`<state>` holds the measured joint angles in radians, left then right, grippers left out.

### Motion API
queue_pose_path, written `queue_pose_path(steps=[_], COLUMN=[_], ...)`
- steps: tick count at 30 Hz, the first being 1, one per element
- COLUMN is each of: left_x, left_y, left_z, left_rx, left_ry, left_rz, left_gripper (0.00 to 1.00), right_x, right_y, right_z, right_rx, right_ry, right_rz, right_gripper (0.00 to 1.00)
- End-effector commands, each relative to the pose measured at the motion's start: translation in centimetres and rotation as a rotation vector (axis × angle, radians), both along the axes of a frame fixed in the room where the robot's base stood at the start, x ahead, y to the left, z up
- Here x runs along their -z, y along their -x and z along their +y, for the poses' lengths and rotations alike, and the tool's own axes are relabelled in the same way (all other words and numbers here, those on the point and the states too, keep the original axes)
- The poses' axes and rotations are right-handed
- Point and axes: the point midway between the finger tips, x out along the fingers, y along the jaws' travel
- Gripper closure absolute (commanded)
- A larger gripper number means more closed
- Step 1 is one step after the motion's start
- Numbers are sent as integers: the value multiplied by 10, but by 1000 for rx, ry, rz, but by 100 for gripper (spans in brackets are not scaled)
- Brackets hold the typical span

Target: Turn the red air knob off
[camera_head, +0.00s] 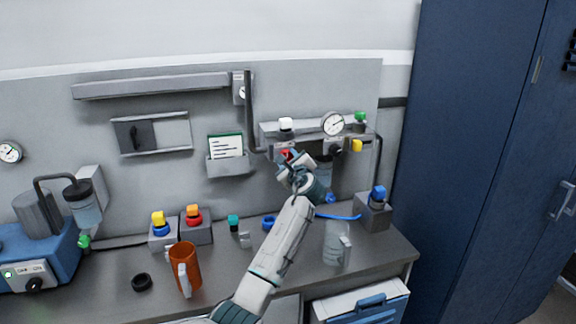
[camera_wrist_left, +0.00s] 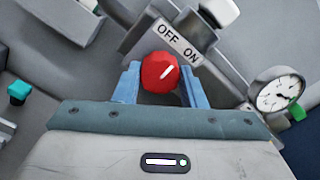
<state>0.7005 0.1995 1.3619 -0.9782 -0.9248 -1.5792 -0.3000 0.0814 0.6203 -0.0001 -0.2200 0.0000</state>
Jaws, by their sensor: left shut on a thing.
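The red air knob (camera_wrist_left: 158,72) is round with a white pointer line. In the left wrist view it sits between the two blue fingers of my left gripper (camera_wrist_left: 160,84), which is shut on it. An OFF ON label (camera_wrist_left: 176,42) is beside the knob; the white line slants toward the ON end. In the head view the red knob (camera_head: 285,154) shows only in part behind my left gripper (camera_head: 290,162), under the air unit on the back panel. My right gripper is not in view.
A pressure gauge (camera_head: 333,123) and a green knob (camera_head: 360,116) are right of the red knob. An orange mug (camera_head: 185,268), a clear mug (camera_head: 337,244) and colored knobs on blocks stand on the bench below. A blue cabinet (camera_head: 480,150) stands at the right.

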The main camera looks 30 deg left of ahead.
Motion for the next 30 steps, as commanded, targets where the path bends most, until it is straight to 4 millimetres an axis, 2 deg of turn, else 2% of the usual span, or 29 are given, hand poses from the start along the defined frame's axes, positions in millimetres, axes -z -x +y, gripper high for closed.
queue_pose_path(steps=[1, 15, 30], left_x=[4, 4, 2], left_y=[0, 0, 0], left_z=[0, 0, 0], left_rx=[0, 0, 0], left_ry=[29, 308, 476], left_rz=[-36, -361, -556], left_gripper=[85, 85, 85], right_x=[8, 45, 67], right_y=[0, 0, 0], right_z=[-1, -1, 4], right_rx=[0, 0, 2], right_ry=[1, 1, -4], right_rz=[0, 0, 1], right_gripper=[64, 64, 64])
